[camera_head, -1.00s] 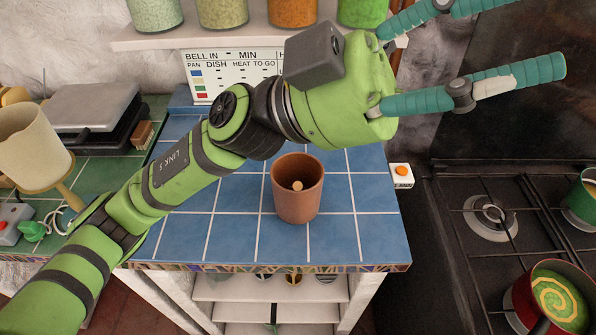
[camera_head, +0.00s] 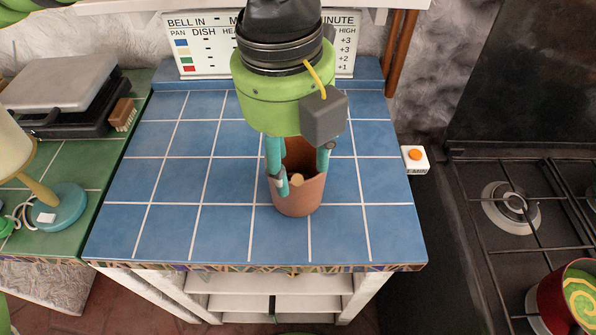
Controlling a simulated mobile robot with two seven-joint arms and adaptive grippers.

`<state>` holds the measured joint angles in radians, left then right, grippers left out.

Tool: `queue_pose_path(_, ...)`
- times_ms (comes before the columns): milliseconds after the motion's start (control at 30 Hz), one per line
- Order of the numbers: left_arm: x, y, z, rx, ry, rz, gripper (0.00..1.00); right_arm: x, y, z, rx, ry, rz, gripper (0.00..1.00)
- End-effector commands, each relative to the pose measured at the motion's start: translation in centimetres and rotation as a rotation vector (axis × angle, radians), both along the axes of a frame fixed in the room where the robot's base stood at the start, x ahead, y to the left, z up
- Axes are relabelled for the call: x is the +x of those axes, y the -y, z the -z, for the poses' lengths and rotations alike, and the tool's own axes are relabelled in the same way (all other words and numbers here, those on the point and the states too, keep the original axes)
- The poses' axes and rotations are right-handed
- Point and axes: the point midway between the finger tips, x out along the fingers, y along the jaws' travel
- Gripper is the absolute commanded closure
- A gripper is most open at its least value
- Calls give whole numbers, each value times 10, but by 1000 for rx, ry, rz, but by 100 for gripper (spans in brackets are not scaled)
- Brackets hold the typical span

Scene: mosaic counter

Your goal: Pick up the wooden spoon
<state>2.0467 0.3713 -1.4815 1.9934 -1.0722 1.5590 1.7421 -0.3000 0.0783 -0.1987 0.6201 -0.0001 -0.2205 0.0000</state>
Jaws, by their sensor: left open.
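A brown clay pot (camera_head: 298,204) stands on the blue tiled counter. I cannot tell whether the fingers touch the pot. My right gripper is not in view.
The blue counter (camera_head: 160,205) is clear around the pot. A sign board (camera_head: 200,62) stands behind. On the left are a grey press (camera_head: 62,82), a brush (camera_head: 122,113) and a lamp-like stand (camera_head: 62,208). A stove (camera_head: 510,205) with a red pot (camera_head: 556,300) is on the right.

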Motion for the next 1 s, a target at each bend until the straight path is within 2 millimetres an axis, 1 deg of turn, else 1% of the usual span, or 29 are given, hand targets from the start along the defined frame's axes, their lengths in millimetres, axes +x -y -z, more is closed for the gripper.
queue_pose_path(33, 0, -1, 3, 3, -4, 0, 51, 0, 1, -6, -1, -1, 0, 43)
queue_pose_path(167, 3, -3, 22, 1, -7, 2, 51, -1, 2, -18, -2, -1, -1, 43)
queue_pose_path(200, 3, -2, 29, 1, -6, 3, 51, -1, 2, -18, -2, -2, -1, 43)
queue_pose_path(300, 3, -1, 42, 0, -5, 2, 51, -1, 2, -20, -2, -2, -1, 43)
queue_pose_path(400, 3, -1, 47, -1, -4, 3, 51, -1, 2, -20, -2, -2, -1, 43)
queue_pose_path(600, 3, -1, 48, -2, -3, 4, 51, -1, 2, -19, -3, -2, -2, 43)
queue_pose_path(667, 3, -1, 48, -2, -4, 4, 75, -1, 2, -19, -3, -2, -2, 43)
queue_pose_path(700, 3, -1, 48, -2, -4, 4, 91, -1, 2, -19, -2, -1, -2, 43)
queue_pose_path(733, 3, -1, 48, -2, -4, 4, 100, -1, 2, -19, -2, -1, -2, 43)
queue_pose_path(1000, 4, -1, 48, -3, -2, 4, 100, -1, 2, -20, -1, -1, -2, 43)
